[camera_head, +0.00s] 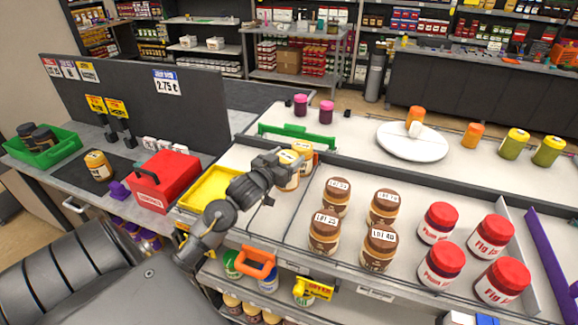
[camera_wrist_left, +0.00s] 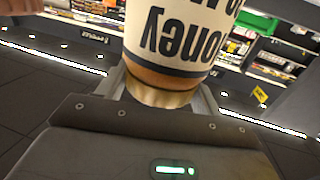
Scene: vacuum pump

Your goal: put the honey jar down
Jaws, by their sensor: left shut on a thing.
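The honey jar (camera_head: 288,178) is in my left gripper (camera_head: 274,172), at the near side of the white counter top. In the left wrist view the jar (camera_wrist_left: 178,38) fills the upper middle, with a white label reading "honey" upside down and a gold end nearest the gripper (camera_wrist_left: 155,92). The gripper is shut on it. I cannot tell whether the held jar touches the counter. My right gripper is not in view.
Brown-lidded jars (camera_head: 379,247) and red-lidded jars (camera_head: 440,222) stand to the right on the counter. A yellow tray (camera_head: 208,188) and a red box (camera_head: 163,181) lie to the left. A green holder (camera_head: 296,132) is behind. Bare counter (camera_head: 350,150) shows behind the brown-lidded jars.

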